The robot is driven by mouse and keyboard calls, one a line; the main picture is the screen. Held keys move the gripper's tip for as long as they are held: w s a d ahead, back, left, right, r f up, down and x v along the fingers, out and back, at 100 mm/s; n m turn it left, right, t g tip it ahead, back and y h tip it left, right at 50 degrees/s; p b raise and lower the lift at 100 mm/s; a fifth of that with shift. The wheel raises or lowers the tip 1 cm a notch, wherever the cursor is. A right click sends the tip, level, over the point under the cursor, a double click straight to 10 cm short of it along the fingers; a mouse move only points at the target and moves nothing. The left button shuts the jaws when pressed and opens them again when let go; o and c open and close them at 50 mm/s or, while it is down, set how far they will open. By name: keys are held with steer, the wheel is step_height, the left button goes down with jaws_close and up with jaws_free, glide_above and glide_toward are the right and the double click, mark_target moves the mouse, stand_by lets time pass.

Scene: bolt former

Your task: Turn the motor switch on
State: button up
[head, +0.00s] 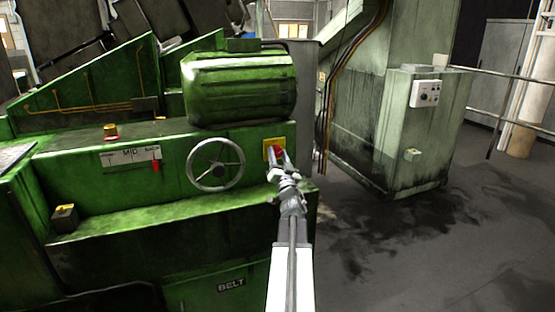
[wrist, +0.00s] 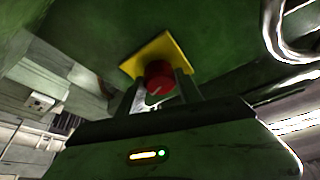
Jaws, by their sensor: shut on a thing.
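The motor switch appears to be a red rotary knob (wrist: 159,74) with a white pointer mark, on a square yellow plate (wrist: 150,52). In the head view the yellow plate (head: 267,146) is on the green machine's front, right of the handwheel, and the red knob (head: 279,151) is partly hidden by my gripper (head: 278,158). In the wrist view the two fingers of my gripper (wrist: 158,88) stand on either side of the knob and are shut on it. The pointer mark looks slanted; I cannot read any on or off label.
A spoked handwheel (head: 215,164) is close on the left of the switch. Further left is a lever scale marked MID (head: 130,156) with a red handle. A pale green cabinet (head: 415,150) with a control box (head: 425,94) stands to the right. Open floor (head: 400,245) lies at right.

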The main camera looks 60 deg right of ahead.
steer(key=n+t+y, duration=0.1)
steer(key=n, duration=0.1)
steer(key=n+t, duration=0.1)
steer(key=n, duration=0.2)
steer(key=shift+d+n+y, duration=0.2)
steer(key=shift+n+y, duration=0.1)
steer(key=shift+y, duration=0.1)
steer(key=n+y, duration=0.1)
steer(key=n, duration=0.1)
steer(key=n+t+y, duration=0.1)
steer(key=n, duration=0.2)
steer(key=shift+s+d+r+t, duration=0.1)
steer(key=shift+s+r+t, duration=0.05)
steer(key=shift+t, duration=0.15)
steer(key=n+y, duration=0.1)
steer(key=n, duration=0.2)
steer(key=n+y+p, duration=0.1)
steer(key=n+y, duration=0.1)
steer(key=n, duration=0.1)
steer(key=shift+t, duration=0.3)
steer(key=shift+n+y+p, duration=0.6)
steer(key=shift+n+y, duration=0.2)
steer(key=shift+n, duration=0.6)
steer(key=o, duration=1.4)
steer(key=shift+c, duration=0.2)
steer(key=b+v, duration=0.2)
steer(key=v, duration=0.6)
